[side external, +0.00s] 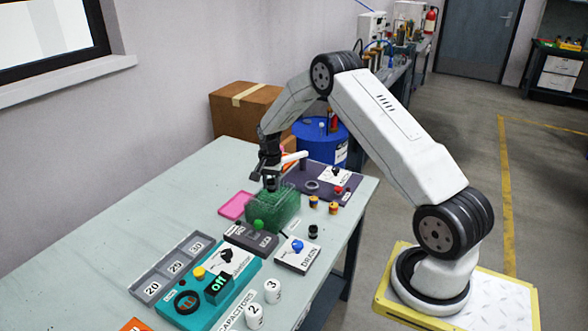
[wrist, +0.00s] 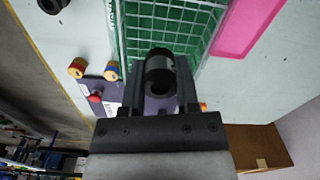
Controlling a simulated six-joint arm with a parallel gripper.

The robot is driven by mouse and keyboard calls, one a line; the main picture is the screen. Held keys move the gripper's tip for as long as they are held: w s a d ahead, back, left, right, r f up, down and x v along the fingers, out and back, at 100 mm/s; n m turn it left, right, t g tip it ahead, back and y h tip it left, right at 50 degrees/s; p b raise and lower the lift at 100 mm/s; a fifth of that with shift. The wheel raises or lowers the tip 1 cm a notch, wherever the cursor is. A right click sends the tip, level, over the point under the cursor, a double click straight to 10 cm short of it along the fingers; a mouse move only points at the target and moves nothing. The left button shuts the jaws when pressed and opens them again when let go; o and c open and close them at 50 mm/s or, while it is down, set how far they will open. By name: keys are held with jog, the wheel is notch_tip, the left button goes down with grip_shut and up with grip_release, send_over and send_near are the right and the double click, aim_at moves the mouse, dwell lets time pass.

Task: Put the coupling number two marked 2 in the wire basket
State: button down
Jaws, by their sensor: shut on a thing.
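My gripper (side external: 268,172) is shut on a dark cylindrical coupling (side external: 271,184). In the wrist view the coupling (wrist: 159,66) sits between the two fingers with its hollow round end toward the camera. No number is readable on it. The green wire basket (side external: 274,213) stands on the table, and my gripper holds the coupling over it, near its far side. The basket's mesh also shows in the wrist view (wrist: 140,40), behind the coupling. Whether the coupling is above the rim or slightly inside cannot be told.
A pink tray (side external: 236,205) lies left of the basket. A purple panel (side external: 345,192) lies behind it to the right. Small yellow-and-dark parts (side external: 313,201), a black part (side external: 313,231) and a drain box (side external: 297,256) are close by on the right. A teal device (side external: 208,291) stands in front.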

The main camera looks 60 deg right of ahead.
aim_at(271, 199)
jog(key=shift+f, duration=0.1)
jog(key=shift+w+d+f, duration=0.1)
jog(key=shift+w+f, duration=0.05)
jog(key=shift+f, duration=1.55)
jog(key=shift+f, duration=0.15)
jog(key=shift+c, duration=1.8)
grip_release()
notch_tip(271, 199, up, 12)
jog(key=shift+r, duration=0.15)
